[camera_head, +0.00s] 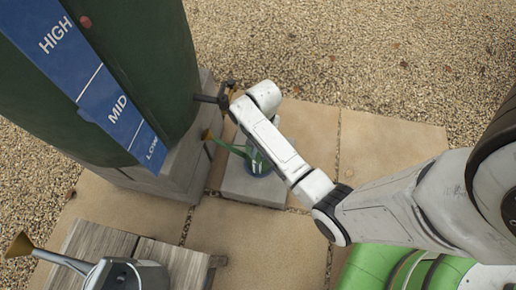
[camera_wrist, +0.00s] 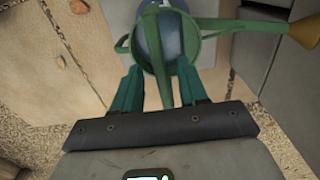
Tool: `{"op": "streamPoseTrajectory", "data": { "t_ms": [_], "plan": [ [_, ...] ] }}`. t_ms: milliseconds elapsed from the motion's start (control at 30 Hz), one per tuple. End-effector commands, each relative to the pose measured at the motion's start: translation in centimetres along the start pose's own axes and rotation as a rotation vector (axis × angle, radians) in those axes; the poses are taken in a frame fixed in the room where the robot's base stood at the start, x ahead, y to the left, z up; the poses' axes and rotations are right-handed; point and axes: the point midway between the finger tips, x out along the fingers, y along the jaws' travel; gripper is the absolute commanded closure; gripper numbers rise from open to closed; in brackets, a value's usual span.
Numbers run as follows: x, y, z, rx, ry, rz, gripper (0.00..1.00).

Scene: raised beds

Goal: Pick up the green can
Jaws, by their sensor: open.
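The green can (camera_head: 258,160) is a watering can with a brass rose on its spout. It stands upright on a pale stone block (camera_head: 240,185) beside the dark green barrel, partly hidden behind my arm in the head view. In the wrist view the can (camera_wrist: 205,25) is seen from above, with a blue-grey inside and its spout pointing right. My gripper (camera_wrist: 158,88) is open. Its two teal fingers lie on either side of the can's handle (camera_wrist: 163,85), with gaps on both sides. The head view hides my gripper behind my arm.
The dark green barrel (camera_head: 150,50) with a blue level scale and a dark tap (camera_head: 210,99) stands close by on a stone base. A grey watering can (camera_head: 125,275) is on wooden slats (camera_head: 100,240) at lower left.

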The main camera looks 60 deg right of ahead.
Motion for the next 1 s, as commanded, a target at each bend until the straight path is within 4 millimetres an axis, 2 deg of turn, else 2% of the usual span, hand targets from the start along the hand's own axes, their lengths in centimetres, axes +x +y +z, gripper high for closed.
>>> {"op": "streamPoseTrajectory", "data": {
  "t_ms": [33, 200, 467, 900, 1000],
  "plan": [
    [1.3, -0.1, 0.2, -0.001, -0.001, 0.001, 0.57],
    [3.4, -0.2, 0.3, 0.000, -0.001, 0.001, 0.57],
    [3.5, -0.2, 0.3, 0.000, 0.000, 0.000, 0.57],
    [3.5, -0.2, 0.3, 0.000, 0.000, 0.000, 0.99],
    [3.5, -0.2, 0.3, 0.000, 0.000, 0.000, 1.00]
  ]
}}
